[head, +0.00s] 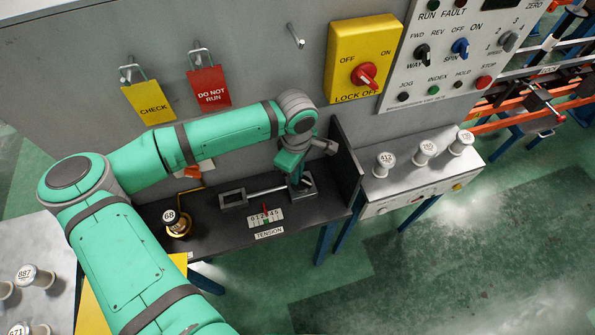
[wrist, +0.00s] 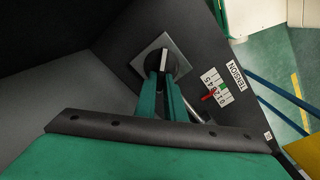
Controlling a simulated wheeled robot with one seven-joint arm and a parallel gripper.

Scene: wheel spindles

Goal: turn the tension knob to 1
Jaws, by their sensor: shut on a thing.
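The tension knob (wrist: 165,60) sits on a square grey plate (wrist: 150,50) on the dark bench. My gripper (wrist: 163,78) points down at it, with its green fingers shut on the knob. In the head view my gripper (head: 296,180) hides most of the knob. The white TENSION scale (head: 266,219) lies to the left of the knob and nearer the bench's front edge. It also shows in the wrist view (wrist: 225,84). Its red pointer (head: 265,209) stands near the middle, around 2 to 3; the exact reading is too small to tell. A green mark shows on the scale.
A rod runs from a grey block (head: 233,199) to the knob's plate. A spool marked 68 (head: 176,223) stands at the left of the bench. A dark upright panel (head: 345,160) rises close right of my gripper. A yellow lock-off switch (head: 362,58) is on the wall behind.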

